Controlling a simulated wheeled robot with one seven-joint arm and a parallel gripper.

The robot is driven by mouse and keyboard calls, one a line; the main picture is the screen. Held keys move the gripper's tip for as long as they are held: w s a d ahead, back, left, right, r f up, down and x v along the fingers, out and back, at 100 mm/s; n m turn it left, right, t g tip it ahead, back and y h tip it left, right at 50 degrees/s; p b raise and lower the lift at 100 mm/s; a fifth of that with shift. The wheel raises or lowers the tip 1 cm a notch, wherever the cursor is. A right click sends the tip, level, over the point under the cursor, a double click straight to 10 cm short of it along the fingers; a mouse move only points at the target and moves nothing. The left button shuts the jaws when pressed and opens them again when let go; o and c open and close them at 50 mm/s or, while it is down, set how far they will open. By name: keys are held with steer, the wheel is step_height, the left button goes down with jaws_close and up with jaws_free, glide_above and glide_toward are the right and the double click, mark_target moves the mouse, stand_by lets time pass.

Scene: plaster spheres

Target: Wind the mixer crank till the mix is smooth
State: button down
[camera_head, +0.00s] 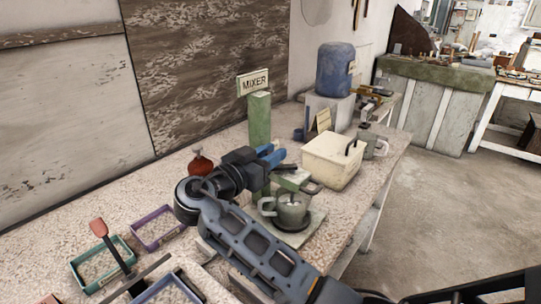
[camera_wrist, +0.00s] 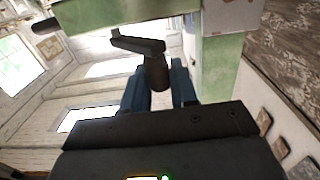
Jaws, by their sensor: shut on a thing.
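The green mixer post (camera_head: 259,122) stands upright on the bench under a MIXER sign (camera_head: 252,83). Its green head (camera_head: 293,180) reaches over a grey mug-like pot (camera_head: 290,211) standing on a pale base plate (camera_head: 312,226). In the wrist view, the dark crank arm (camera_wrist: 138,45) sits below the green head (camera_wrist: 125,14) and carries a brown grip (camera_wrist: 158,74). My gripper (camera_head: 272,155) is beside the post, and its blue fingers (camera_wrist: 159,88) are closed around that grip. The mix inside the pot cannot be made out.
A cream box (camera_head: 333,163) with a black handle and a grey mug (camera_head: 376,148) stand to the right. A red round object (camera_head: 200,164) is behind my wrist. A purple tray (camera_head: 157,229) and a teal tray (camera_head: 98,268) lie at left. A blue jug (camera_head: 335,70) stands behind.

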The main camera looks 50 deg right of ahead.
steer(key=s+n+t+y+b, duration=0.3)
steer(key=n+t+y, duration=0.2)
steer(key=n+y, duration=0.2)
steer(key=s+d+n+t+y+b, duration=0.1)
steer(key=s+n+t+y+b, duration=0.2)
steer(key=n+y, duration=0.5)
steer(key=s+d+n+t+y+b, duration=0.1)
steer(key=s+n+t+y+b, duration=0.2)
steer(key=y, duration=0.7)
steer(key=shift+f+n+t+y+b, duration=0.2)
steer(key=shift+n+t+b, duration=0.3)
steer(key=shift+n+t, duration=0.75)
steer(key=shift+f+n+t+y+b, duration=0.15)
steer(key=shift+n+t+b, duration=0.3)
steer(key=shift+n+t, duration=0.75)
steer(key=shift+s+d+r+n+g+y+b, duration=0.1)
steer(key=shift+d+n+g+y+b, duration=0.15)
steer(key=shift+n+g+y, duration=0.4)
steer(key=shift+d+r+n+g+y+b, duration=0.1)
steer(key=shift+d+n+g+y+b, duration=0.25)
steer(key=shift+y, duration=0.45)
